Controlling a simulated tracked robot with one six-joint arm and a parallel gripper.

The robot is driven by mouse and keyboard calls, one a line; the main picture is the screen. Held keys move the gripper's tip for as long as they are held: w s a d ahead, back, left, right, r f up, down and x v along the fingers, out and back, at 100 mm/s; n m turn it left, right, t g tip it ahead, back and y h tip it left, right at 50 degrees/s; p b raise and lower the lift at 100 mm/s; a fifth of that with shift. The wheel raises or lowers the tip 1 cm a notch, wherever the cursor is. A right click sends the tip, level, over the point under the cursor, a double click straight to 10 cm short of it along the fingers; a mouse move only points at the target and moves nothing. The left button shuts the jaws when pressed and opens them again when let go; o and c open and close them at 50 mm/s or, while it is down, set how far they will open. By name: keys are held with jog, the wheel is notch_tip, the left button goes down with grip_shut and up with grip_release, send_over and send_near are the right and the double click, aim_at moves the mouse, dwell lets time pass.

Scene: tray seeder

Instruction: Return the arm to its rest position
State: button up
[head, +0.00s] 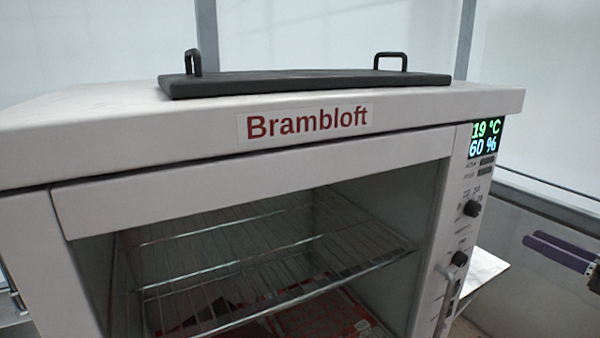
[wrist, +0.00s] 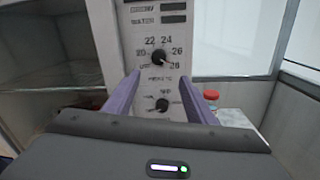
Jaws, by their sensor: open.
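My gripper (head: 532,241) is at the right edge of the head view, to the right of the cabinet's control panel (head: 458,230). Its two purple fingers point left, and the rest of my arm is out of the picture. In the wrist view my gripper (wrist: 164,82) is open, with nothing between the fingers. The fingers face the panel, apart from it as far as I can tell. An upper knob (wrist: 158,58) with a number scale and a lower knob (wrist: 162,105) show between and above them.
The white Brambloft cabinet (head: 180,128) fills the head view. A black handled lid (head: 300,83) lies on top. A wire shelf (head: 270,250) is inside, with red items below. A pale side ledge (head: 485,268) and a red-capped jar (wrist: 212,95) are right of the panel.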

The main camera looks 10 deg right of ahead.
jog(key=s+a+f+n+g+h, duration=0.1)
jog(key=a+f+n+g, duration=0.1)
jog(key=f, duration=0.4)
jog(key=s+a+f+n+g, duration=0.1)
jog(key=a+f+n+g, duration=0.15)
jog(key=f, duration=0.25)
jog(key=s+a+f+n+g+h, duration=0.1)
jog(key=a+f+n+g, duration=0.25)
jog(key=a, duration=0.25)
jog(key=s+a+f+n+g, duration=0.2)
jog(key=a+n+g, duration=0.1)
jog(key=a+n, duration=0.25)
jog(key=s+a+r+n+h, duration=0.1)
jog(key=s+a+n, duration=0.1)
jog(key=a+n, duration=0.4)
jog(key=s+a+r+n+h, duration=0.2)
jog(key=a+n, duration=0.5)
jog(key=a, duration=0.5)
jog(key=s+a+r+n+h, duration=0.1)
jog(key=s+a+n+h, duration=0.1)
jog(key=a+n, duration=0.5)
jog(key=s+a, duration=0.1)
jog(key=a, duration=0.1)
jog(key=shift+s+a+r, duration=0.3)
jog(key=shift+a+r, duration=0.05)
jog(key=shift+r, duration=0.05)
